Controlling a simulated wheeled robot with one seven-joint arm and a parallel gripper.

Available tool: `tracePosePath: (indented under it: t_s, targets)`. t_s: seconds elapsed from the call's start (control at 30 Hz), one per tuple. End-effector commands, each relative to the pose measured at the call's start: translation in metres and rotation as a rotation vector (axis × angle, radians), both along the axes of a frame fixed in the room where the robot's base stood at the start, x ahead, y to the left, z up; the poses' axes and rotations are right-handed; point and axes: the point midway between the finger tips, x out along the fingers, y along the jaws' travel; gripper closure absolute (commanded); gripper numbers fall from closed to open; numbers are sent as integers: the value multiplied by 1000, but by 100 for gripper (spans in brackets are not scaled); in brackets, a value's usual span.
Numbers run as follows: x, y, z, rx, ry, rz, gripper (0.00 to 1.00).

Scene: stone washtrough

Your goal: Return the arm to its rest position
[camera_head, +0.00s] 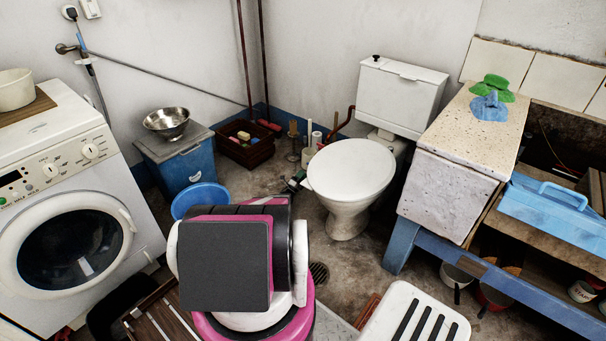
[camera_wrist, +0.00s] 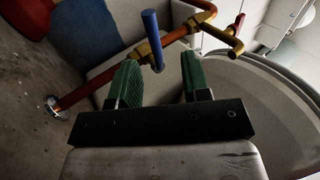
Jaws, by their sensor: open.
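My gripper (camera_wrist: 158,80) shows in the wrist view with its two green finger pads apart and nothing between them. A blue rod-shaped handle (camera_wrist: 152,38) on a copper pipe (camera_wrist: 95,82) with brass fittings appears beyond and between the fingertips. I cannot tell whether it touches them. In the head view my gripper (camera_head: 294,184) is small and partly hidden, low beside the left of the toilet (camera_head: 351,170). My pink, white and dark arm links fill the lower middle of that view and hide much of the arm.
A washing machine (camera_head: 75,205) stands at the left, and a blue bin (camera_head: 185,165) bears a metal bowl (camera_head: 167,121). A blue basin (camera_head: 200,198) sits close behind my arm. A stone-topped counter (camera_head: 468,125) is at the right. A white slatted stool (camera_head: 415,315) is in front.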

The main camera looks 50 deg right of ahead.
Motion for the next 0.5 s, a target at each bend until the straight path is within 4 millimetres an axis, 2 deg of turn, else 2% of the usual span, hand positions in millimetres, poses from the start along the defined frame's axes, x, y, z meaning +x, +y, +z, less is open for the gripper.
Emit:
tracePosePath:
  t_s: [0.5]
  targets:
    - [1, 2, 3, 4, -10, 2, 57]
